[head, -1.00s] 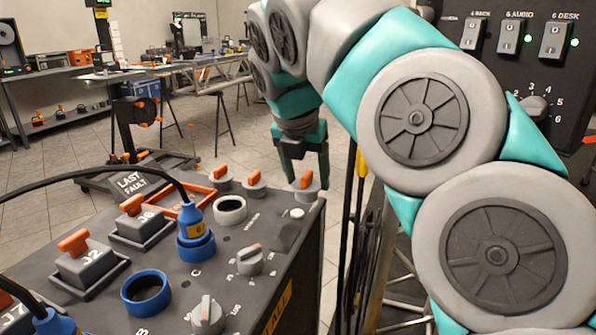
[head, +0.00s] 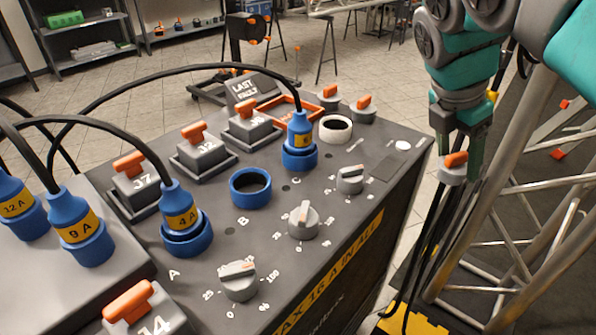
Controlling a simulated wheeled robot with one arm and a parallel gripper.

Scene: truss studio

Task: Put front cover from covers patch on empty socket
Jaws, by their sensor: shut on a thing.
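My gripper (head: 457,161) is shut on a round grey cover (head: 453,176) with an orange handle. It holds the cover in the air off the right side of the dark panel box (head: 405,165). Two similar covers, one at the back (head: 329,99) and one nearer (head: 363,112), stand on the panel's far end. A blue ring socket (head: 250,188) by the letter B stands open with no plug or cover. A white ring socket (head: 335,129) nearer the far end also looks open. A blue plug sits in the blue socket (head: 300,158) marked C.
Plug 4 A (head: 180,210) and its cable rise at the left, beside plug 9 A (head: 80,230). Grey knobs (head: 303,220) line the panel's right side. A metal truss (head: 495,180) stands close right of my gripper.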

